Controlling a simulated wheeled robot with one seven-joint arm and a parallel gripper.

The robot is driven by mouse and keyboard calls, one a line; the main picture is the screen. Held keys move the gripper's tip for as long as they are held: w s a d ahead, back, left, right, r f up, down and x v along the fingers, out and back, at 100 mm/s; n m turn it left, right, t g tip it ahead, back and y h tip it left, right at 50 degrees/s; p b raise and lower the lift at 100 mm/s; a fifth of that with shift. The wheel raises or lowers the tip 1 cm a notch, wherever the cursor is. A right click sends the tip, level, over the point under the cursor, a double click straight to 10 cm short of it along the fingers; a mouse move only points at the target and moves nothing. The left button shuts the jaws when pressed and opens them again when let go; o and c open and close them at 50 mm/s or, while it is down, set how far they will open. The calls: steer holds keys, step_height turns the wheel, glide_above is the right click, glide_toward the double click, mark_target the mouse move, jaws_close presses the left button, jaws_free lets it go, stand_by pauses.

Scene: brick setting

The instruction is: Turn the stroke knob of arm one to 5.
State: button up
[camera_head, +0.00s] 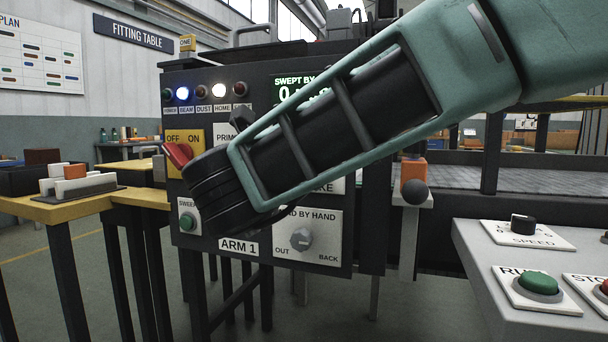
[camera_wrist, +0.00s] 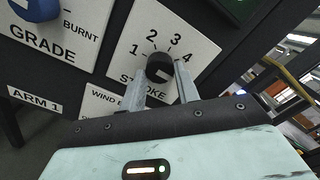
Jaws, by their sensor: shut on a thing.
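The stroke knob (camera_wrist: 160,66) is a dark round knob on a white plate (camera_wrist: 125,52) marked STROKE. The figures 1, 2, 3 and 4 show around it; no 5 can be made out. My gripper (camera_wrist: 162,78) has one finger on each side of the knob and is shut on it. I cannot tell which figure the knob points at. In the head view my arm covers the knob and most of its plate; only the letters KE (camera_head: 325,187) show at the arm's lower edge. My gripper is hidden there.
The dark arm 1 panel (camera_head: 215,255) also carries a red off/on switch (camera_head: 178,155), a green sweep button (camera_head: 187,221) and a wind-by-hand knob (camera_head: 301,239). The blue grade knob (camera_wrist: 36,8) is left of the stroke plate. A grey console (camera_head: 480,262) stands at right.

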stand_by(0.3)
steer(key=o, duration=1)
steer(key=shift+c, duration=0.2)
steer(key=p+v, duration=0.3)
steer(key=v, duration=1.4)
steer(key=shift+s, duration=0.2)
steer(key=shift+a, duration=0.1)
